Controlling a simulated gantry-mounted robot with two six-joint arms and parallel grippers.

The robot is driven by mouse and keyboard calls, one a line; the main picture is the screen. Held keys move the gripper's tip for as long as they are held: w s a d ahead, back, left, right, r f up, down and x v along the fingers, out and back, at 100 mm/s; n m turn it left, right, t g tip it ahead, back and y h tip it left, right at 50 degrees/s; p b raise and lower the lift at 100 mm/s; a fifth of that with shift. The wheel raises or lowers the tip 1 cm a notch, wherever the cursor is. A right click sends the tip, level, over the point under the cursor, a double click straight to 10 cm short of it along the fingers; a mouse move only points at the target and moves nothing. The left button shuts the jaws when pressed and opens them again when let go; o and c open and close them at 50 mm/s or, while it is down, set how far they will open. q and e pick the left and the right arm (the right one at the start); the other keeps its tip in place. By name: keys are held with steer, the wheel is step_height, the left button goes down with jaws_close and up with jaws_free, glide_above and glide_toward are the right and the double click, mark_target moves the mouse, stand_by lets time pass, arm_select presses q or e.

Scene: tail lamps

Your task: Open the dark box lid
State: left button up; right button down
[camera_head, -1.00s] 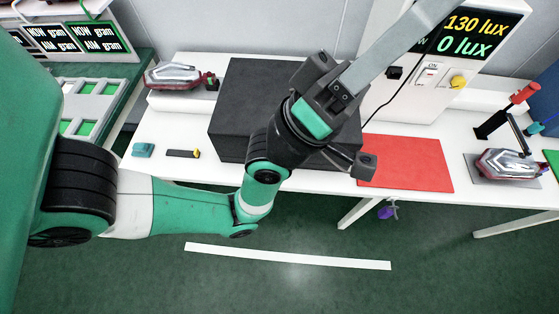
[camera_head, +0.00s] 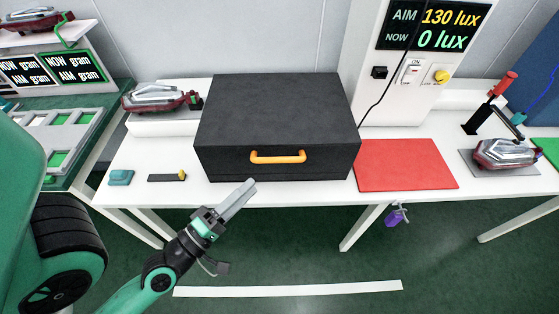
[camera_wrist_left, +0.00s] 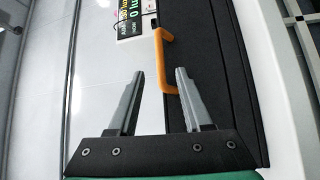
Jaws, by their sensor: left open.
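The dark box (camera_head: 275,105) stands on the white table with its lid down. An orange handle (camera_head: 277,158) sticks out from the front of the lid. My left gripper (camera_head: 246,186) is in front of the box, below and a little left of the handle, apart from it. In the left wrist view the handle (camera_wrist_left: 160,42) shows just beyond the two open fingers (camera_wrist_left: 158,72), with nothing between them. The dark box front (camera_wrist_left: 215,60) fills the right of that view. My right gripper is not in view.
A red mat (camera_head: 405,165) lies right of the box, below a lux display unit (camera_head: 412,72). One tail lamp (camera_head: 160,98) sits left of the box, another (camera_head: 503,153) at the right. A teal block (camera_head: 121,178) and a small dark bar (camera_head: 166,178) lie at front left.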

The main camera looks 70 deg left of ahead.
mark_target(280, 158)
arm_select(q)
steer(key=p+x, duration=0.5)
steer(key=x, duration=0.5)
steer(key=shift+w+a+r+p, duration=0.15)
steer(key=shift+r+p, duration=0.1)
steer(key=shift+p, duration=0.1)
steer(key=shift+w+a+f, duration=0.1)
steer(key=shift+w+a, duration=0.1)
steer(key=shift+w, duration=0.2)
jaws_close()
stand_by(0.4)
